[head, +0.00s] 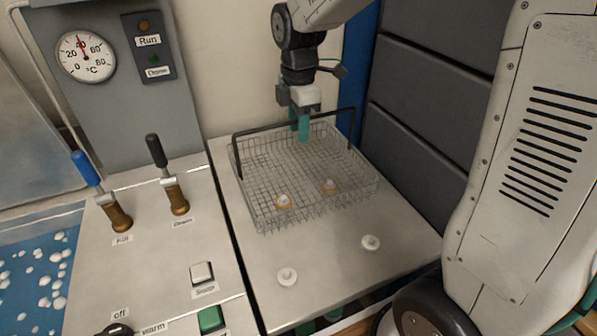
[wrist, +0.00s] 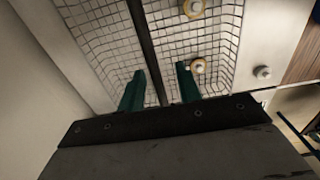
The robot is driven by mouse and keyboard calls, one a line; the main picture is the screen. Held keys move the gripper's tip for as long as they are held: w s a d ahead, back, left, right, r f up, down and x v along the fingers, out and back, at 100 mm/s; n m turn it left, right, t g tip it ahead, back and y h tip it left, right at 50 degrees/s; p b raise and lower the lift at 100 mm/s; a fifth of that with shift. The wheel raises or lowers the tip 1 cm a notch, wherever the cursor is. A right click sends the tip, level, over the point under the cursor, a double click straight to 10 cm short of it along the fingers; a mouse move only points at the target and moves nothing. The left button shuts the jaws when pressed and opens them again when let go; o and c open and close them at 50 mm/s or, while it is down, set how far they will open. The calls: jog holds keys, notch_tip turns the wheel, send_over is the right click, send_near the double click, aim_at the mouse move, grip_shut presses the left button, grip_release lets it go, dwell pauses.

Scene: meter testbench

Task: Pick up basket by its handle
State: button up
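The wire basket (head: 258,190) stands on a light metal bench top, with a dark bar handle (head: 270,128) raised across it. Two small round pieces with tan rims and white tops lie inside the basket. My gripper (head: 301,130) points down at the handle, its green fingers apart. In the wrist view my gripper (wrist: 160,88) has one green finger on each side of the dark handle (wrist: 148,50), with gaps showing between finger and bar. The wire mesh of the basket (wrist: 100,40) lies below. Whether the fingertips reach below the bar is hard to tell.
Two white round knobs (head: 370,242) (head: 288,276) are on the bench top in front of the basket. A control panel with a blue lever (head: 85,168) and a black lever (head: 157,152) stands left. A dark panelled wall (head: 420,120) rises close on the right.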

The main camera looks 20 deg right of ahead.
jog(key=shift+f, duration=0.4)
grip_shut()
dwell(1.2)
